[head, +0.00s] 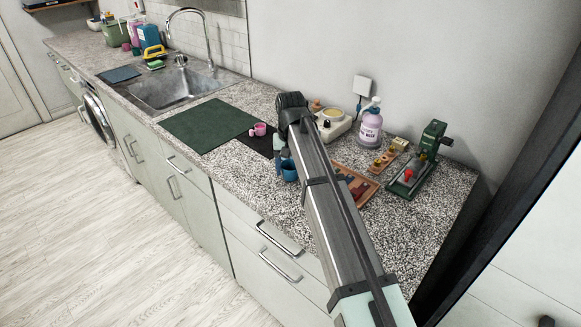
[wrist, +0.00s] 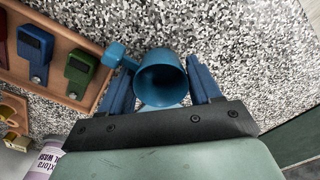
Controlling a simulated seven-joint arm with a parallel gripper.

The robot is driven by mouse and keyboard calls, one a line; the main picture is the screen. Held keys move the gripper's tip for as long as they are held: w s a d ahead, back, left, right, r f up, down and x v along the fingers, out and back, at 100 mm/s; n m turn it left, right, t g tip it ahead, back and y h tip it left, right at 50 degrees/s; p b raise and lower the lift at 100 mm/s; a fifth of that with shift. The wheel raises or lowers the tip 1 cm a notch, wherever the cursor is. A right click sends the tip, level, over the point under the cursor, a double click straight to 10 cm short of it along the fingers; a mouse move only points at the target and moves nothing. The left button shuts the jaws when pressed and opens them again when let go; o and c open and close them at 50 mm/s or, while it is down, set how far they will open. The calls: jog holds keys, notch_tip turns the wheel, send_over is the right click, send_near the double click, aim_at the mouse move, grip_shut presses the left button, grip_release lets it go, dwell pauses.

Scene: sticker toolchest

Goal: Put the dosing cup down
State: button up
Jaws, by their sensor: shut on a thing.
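The dosing cup, a blue cup with a small side handle, is between my gripper's fingers in the wrist view (wrist: 160,82). Its dark round mouth faces the camera. In the head view the cup (head: 289,173) shows beside my arm, near the counter's front edge. My gripper (head: 281,160) is shut on it, one blue finger on each side in the wrist view (wrist: 158,68). Speckled counter lies behind the cup in the wrist view; I cannot tell whether the cup's base touches it.
A wooden tray (wrist: 62,15) with coloured pieces lies beside the cup. A pink cup (head: 259,129) stands near the green mat (head: 208,124). Speckled counter near the front edge is bare.

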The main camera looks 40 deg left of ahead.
jog(key=shift+f, duration=0.3)
jog(key=o, duration=1)
jog(key=shift+o, duration=0.2)
jog(key=shift+r, duration=0.15)
notch_tip(320, 180, up, 11)
jog(key=shift+r, duration=0.5)
jog(key=c, duration=0.3)
